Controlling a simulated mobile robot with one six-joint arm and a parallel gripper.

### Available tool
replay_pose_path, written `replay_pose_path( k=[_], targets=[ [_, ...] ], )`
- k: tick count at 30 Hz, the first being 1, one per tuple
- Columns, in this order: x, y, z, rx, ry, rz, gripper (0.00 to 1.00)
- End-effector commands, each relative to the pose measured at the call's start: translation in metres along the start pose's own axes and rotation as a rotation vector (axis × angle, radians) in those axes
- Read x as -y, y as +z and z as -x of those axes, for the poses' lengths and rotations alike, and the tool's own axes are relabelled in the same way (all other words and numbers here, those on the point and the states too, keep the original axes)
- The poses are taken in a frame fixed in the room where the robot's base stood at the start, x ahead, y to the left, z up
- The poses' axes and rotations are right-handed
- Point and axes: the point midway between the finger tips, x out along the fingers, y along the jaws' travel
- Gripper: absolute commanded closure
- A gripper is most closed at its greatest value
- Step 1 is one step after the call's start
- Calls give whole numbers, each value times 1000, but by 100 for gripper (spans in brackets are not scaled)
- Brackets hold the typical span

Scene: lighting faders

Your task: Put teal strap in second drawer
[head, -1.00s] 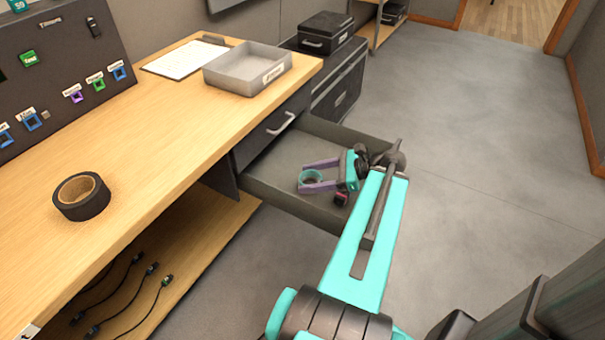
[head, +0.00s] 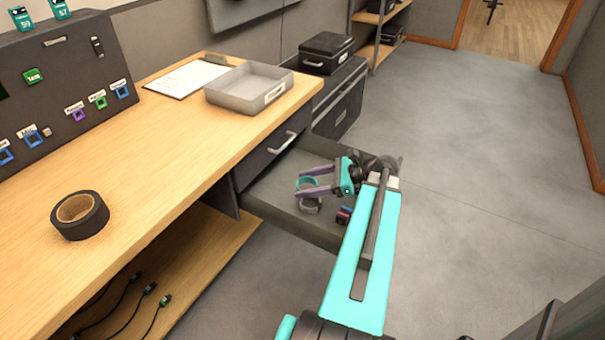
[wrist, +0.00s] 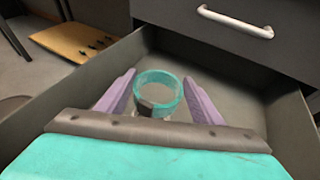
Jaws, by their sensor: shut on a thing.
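My gripper (head: 313,187) is shut on the teal strap (head: 307,182), a round band held between two purple fingers. In the wrist view the teal strap (wrist: 157,87) sits between the fingers, with a dark patch on its near side. Both are over the inside of the open drawer (head: 280,217), which lies below a shut drawer (head: 273,152). The strap seems to be a little above the drawer floor. A greyish round thing (head: 311,206) shows just under it; I cannot tell what it is.
A small red and dark item (head: 343,215) lies in the open drawer near my arm. On the desk stand a grey tray (head: 232,93), a clipboard (head: 187,78) and a black tape roll (head: 79,222). Cables (head: 143,302) lie on the lower shelf. Floor at right is clear.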

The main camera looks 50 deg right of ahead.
Motion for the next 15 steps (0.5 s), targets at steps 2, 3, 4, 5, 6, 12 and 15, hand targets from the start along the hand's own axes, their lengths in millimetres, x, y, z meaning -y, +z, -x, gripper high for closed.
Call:
replay_pose_path(
  k=[2,3,4,5,6,12,15],
  targets=[
    [13,0,-3,0,0,2,61],
    [18,1,-4,0,0,2,61],
    [21,1,-5,0,0,2,61],
    [25,2,-6,0,0,1,61],
    [30,3,-8,0,1,1,61],
    [53,5,-16,0,1,2,61],
    [65,7,-19,0,1,1,61]
  ],
)
